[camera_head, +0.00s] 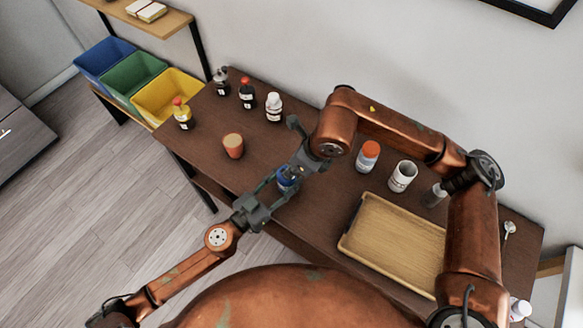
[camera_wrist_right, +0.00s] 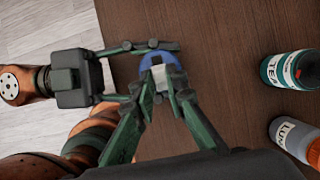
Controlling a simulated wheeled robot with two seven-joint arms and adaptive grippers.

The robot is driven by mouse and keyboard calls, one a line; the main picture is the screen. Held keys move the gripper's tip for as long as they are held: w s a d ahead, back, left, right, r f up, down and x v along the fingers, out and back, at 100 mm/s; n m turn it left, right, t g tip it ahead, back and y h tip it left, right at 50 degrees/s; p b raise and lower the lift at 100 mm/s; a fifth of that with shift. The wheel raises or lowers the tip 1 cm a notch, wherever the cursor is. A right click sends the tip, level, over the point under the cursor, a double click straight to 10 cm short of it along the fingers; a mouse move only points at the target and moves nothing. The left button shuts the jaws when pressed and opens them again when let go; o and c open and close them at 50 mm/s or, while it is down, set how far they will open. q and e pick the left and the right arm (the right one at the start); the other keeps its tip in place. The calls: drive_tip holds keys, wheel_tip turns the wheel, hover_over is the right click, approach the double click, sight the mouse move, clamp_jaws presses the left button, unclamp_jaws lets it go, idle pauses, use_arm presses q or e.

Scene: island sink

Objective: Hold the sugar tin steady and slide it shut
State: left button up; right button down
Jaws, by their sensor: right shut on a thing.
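A small blue tin (camera_head: 288,181) stands near the table's front edge, largely hidden by my grippers. It also shows in the right wrist view (camera_wrist_right: 158,60), with a pale patch between my right fingertips; I cannot read a name on it or tell how far it is open. My right gripper (camera_head: 296,166) reaches down from the upper right and is shut on the tin (camera_wrist_right: 160,90). My left gripper (camera_head: 272,192) comes in from the lower left, its fingers on either side of the tin; whether they press on it is not clear.
An orange cup (camera_head: 233,146) stands left of the tin. An orange-capped jar (camera_head: 367,155), a white cup (camera_head: 402,176) and a wooden tray (camera_head: 378,262) are to the right. Several bottles stand at the back left. A teal labelled container (camera_wrist_right: 290,70) shows in the wrist view.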

idle(0.4)
drive_tip(key=shift+w+a, duration=0.6)
drive_tip(key=shift+a, duration=0.1)
drive_tip(key=c, duration=1.9)
unclamp_jaws()
drive_tip(key=shift+s, duration=0.1)
drive_tip(key=shift+c, duration=0.2)
drive_tip(key=shift+r, duration=0.1)
drive_tip(key=v, duration=1.1)
drive_tip(key=shift+d+r, duration=0.2)
drive_tip(key=shift+r, duration=0.15)
drive_tip(key=shift+s, duration=0.1)
use_arm(q)
drive_tip(key=o, duration=1.3)
